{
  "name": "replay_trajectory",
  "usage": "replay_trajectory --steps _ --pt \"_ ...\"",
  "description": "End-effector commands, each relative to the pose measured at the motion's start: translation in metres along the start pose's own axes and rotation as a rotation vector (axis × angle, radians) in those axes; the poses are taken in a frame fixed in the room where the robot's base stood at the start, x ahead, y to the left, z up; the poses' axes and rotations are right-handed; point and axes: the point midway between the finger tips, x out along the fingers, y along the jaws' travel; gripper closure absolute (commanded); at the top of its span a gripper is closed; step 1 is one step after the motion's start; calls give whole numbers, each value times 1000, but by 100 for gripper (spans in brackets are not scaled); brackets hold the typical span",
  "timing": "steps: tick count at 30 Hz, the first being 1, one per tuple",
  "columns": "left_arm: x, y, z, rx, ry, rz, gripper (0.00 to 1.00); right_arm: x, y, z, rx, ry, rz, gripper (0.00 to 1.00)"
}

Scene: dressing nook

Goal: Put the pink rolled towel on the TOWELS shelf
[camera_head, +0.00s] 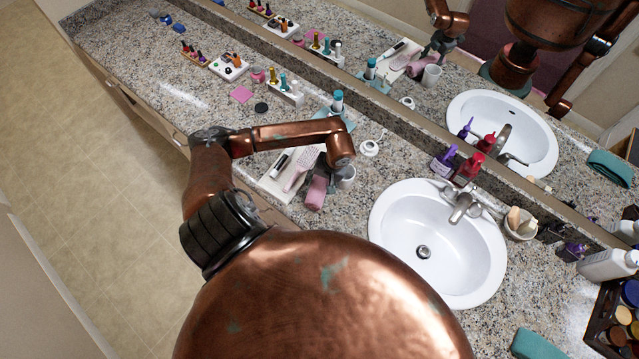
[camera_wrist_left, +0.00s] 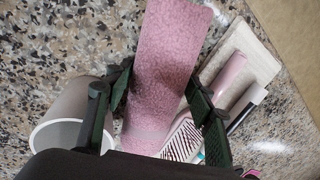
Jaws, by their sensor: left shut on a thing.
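The pink rolled towel (camera_head: 317,192) is at the counter, between a white tray and a grey cup in the head view. My left gripper (camera_wrist_left: 158,85) is shut on it, with one dark green finger on each side of the towel (camera_wrist_left: 168,60) in the left wrist view. In the head view my left forearm hides most of this gripper. I cannot tell whether the towel touches the counter. No shelf marked TOWELS shows in either view. My right gripper is not in view.
The grey cup (camera_head: 346,178) stands close beside the towel. The white tray (camera_head: 270,187) holds a pink brush (camera_head: 302,165). A sink (camera_head: 385,225) lies to the right, with pump bottles (camera_head: 467,168) behind it. Nail polish racks (camera_head: 285,92) stand farther left along the mirror.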

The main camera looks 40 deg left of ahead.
Motion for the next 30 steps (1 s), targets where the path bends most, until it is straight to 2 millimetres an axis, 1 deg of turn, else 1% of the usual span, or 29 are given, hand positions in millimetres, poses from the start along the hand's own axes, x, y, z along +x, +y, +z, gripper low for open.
replay_trajectory --steps 5,9,10,17,26,28,30 --pt "0 0 0 0 1 0 81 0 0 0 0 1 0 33" --pt "4 1 0 2 1 0 81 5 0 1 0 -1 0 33" --pt "3 1 0 2 0 1 49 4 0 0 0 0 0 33" --pt "2 1 0 1 0 1 33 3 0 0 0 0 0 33" --pt "1 1 0 1 0 1 33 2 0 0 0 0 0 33" --pt "-2 0 0 0 0 1 33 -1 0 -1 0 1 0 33" --pt "-9 0 -1 2 3 1 33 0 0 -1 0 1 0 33"
